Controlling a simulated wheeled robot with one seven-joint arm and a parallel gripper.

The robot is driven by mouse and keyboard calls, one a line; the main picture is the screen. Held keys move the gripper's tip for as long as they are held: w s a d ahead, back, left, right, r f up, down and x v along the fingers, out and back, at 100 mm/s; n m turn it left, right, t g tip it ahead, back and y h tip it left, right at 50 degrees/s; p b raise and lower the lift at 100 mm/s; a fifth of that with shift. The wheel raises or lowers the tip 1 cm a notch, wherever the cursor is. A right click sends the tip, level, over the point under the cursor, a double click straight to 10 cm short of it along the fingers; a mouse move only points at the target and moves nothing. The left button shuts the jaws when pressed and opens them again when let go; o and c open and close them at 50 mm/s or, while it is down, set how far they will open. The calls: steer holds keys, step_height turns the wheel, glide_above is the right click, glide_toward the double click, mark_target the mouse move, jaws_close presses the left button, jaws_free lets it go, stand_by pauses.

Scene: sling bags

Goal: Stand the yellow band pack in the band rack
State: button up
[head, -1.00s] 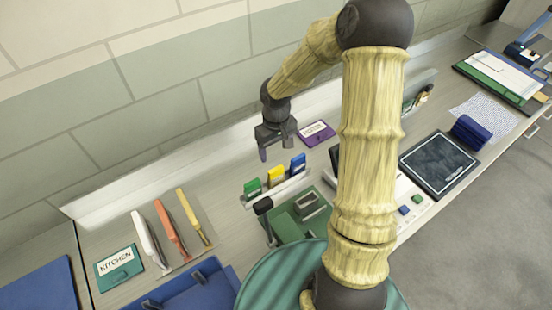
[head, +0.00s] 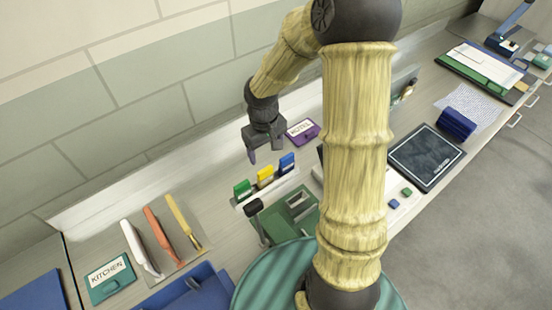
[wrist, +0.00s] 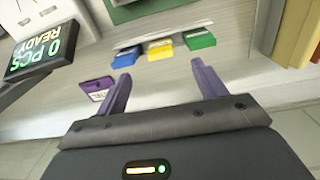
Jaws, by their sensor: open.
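The yellow band pack (head: 265,175) stands upright in the white band rack (head: 272,188), between a green pack (head: 242,188) and a blue pack (head: 287,162). In the wrist view the yellow pack (wrist: 160,50) shows ahead of the fingers, with the blue pack (wrist: 122,58) to its left and the green pack (wrist: 200,40) to its right. My gripper (head: 266,151) is behind the rack, on its wall side, apart from the packs. In the wrist view my gripper (wrist: 162,78) has its purple fingers spread with nothing between them.
A purple notes holder (head: 303,131) lies beside the gripper. A green device with a black-knobbed lever (head: 254,206) stands in front of the rack. Long-handled tools (head: 160,235) and a teal kitchen box (head: 110,277) are at left. The wall runs close behind.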

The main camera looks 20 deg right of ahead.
steer(key=s+r+m+t, duration=0.2)
steer(key=s+r, duration=0.5)
steer(key=s, duration=0.4)
steer(key=shift+s+m, duration=0.35)
steer(key=shift+m, duration=0.25)
